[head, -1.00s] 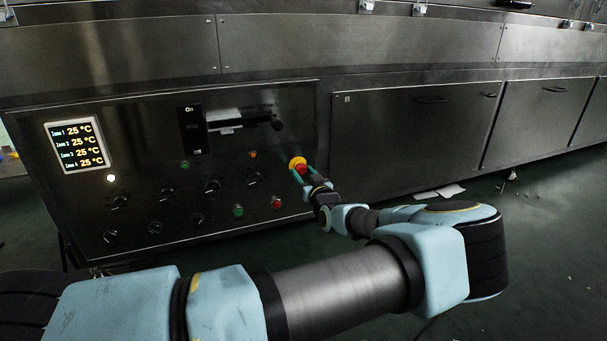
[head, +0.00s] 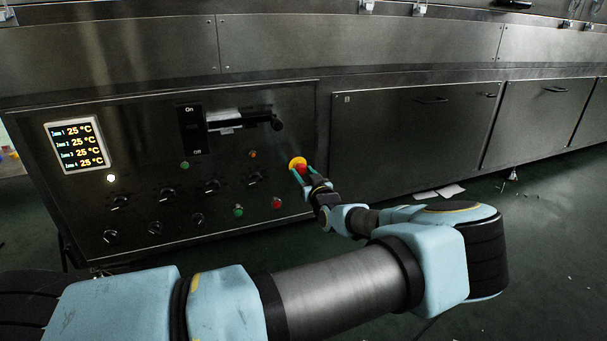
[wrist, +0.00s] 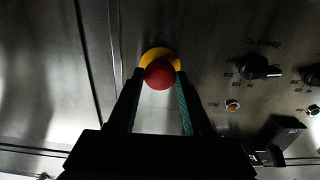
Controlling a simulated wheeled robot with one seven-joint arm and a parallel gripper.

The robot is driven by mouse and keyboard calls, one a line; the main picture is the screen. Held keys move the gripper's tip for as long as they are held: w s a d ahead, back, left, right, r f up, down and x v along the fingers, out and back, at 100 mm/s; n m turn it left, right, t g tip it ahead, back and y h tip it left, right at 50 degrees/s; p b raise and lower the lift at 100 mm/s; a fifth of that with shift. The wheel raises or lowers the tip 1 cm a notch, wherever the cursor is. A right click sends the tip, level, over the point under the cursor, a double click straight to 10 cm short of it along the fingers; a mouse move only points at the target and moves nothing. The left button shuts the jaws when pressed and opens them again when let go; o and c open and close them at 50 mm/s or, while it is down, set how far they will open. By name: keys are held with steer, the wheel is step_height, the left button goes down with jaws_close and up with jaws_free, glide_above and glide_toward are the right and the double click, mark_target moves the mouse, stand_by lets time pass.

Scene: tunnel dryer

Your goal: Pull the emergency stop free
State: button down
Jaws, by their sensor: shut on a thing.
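The emergency stop is a red mushroom button (wrist: 160,74) on a yellow round base (wrist: 160,55), mounted on the dark control panel (head: 120,215). In the head view the emergency stop (head: 296,162) is near the panel's right edge, its red head partly hidden by the fingers. My gripper (head: 304,174) reaches it from the lower right. In the wrist view my gripper (wrist: 160,82) has one green-lined finger on each side of the red head and is shut on it. Whether the button is pushed in or out cannot be told.
The panel also carries several black knobs (head: 168,195), a green button (head: 238,211), a red button (head: 277,202), an On/Off lever switch (head: 240,122) and a lit temperature display (head: 77,144). A plain door (head: 410,140) is right of the panel. Papers (head: 438,191) lie on the floor.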

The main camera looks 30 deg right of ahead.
stand_by(0.3)
steer(key=shift+s+a+p, duration=0.15)
steer(key=shift+s+p, duration=0.25)
steer(key=shift+s, duration=0.25)
steer(key=shift+c, duration=1.5)
jaws_free()
steer(key=s+a+p, duration=0.1)
steer(key=s+p, duration=0.3)
steer(key=s, duration=0.6)
steer(key=shift+s, duration=0.4)
steer(key=shift+a, duration=0.1)
